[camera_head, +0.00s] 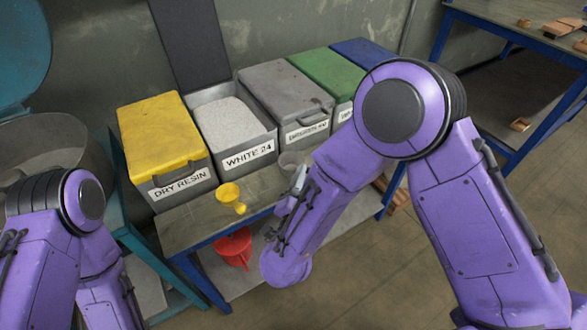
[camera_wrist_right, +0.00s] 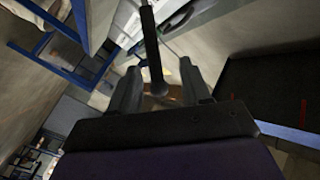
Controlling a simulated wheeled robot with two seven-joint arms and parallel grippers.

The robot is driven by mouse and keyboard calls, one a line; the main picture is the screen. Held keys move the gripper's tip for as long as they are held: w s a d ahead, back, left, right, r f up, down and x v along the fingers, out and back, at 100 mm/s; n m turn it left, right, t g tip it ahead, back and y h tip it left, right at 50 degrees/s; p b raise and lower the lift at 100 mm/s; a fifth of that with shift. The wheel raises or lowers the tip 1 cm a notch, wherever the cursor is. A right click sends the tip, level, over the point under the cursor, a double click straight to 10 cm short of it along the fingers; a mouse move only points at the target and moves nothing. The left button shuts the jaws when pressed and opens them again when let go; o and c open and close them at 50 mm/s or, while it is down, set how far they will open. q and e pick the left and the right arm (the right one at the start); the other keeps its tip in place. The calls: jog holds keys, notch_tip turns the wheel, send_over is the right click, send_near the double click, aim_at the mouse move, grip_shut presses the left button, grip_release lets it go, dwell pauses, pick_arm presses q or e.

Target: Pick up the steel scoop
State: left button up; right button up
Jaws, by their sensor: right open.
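In the right wrist view, the two fingers of my right gripper (camera_wrist_right: 161,68) are apart. A dark rod with a rounded end, which looks like the handle of the steel scoop (camera_wrist_right: 151,45), lies between them with room on both sides. The scoop's far part is hard to make out at the top edge. In the head view, my right forearm hides the gripper, and no scoop shows clearly. My left arm is at the lower left; its gripper is out of the picture.
A yellow-lidded DRY RESIN bin (camera_head: 160,130), an open WHITE 24 bin (camera_head: 232,125) of white grains, a grey bin (camera_head: 285,92) and a green bin (camera_head: 328,75) stand in a row.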

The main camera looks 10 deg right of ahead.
jog(key=p+x, duration=0.1)
jog(key=x, duration=0.5)
jog(key=shift+d+f, duration=0.25)
jog(key=shift+f, duration=0.05)
jog(key=shift+s+a, duration=0.1)
jog(key=shift+c, duration=0.9)
grip_shut()
